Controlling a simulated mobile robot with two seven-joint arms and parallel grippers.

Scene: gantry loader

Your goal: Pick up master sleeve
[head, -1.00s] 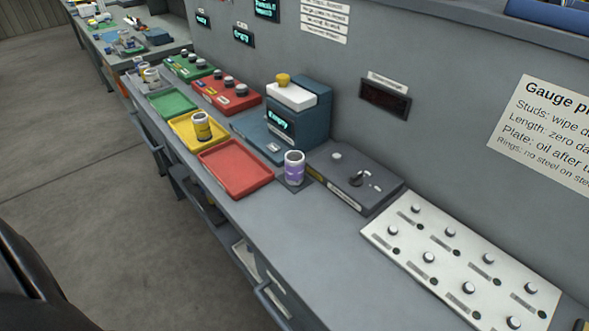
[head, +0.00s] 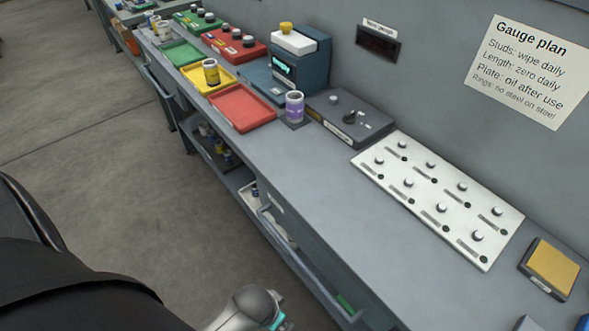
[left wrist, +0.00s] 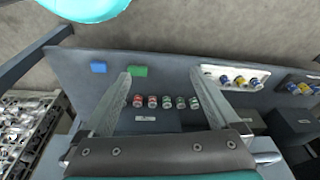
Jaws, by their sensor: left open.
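A silver sleeve with a purple band (head: 294,107) stands upright on a dark square pad on the bench, beside the red tray. A similar sleeve with a yellow band (head: 211,73) stands in the yellow tray (head: 222,86). I cannot read which is the master sleeve. My left gripper (left wrist: 160,75) is open and empty in the left wrist view. Its fingers appear over a shelf that holds a row of several small red- and green-banded cylinders (left wrist: 166,102). My right gripper is not in view.
The red tray (head: 243,108) and green tray (head: 181,53) look empty. A dark gauge block (head: 348,117) and a white plate with several studs (head: 437,203) occupy the bench. The bench front is clear. A lower shelf (head: 240,178) holds more cylinders.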

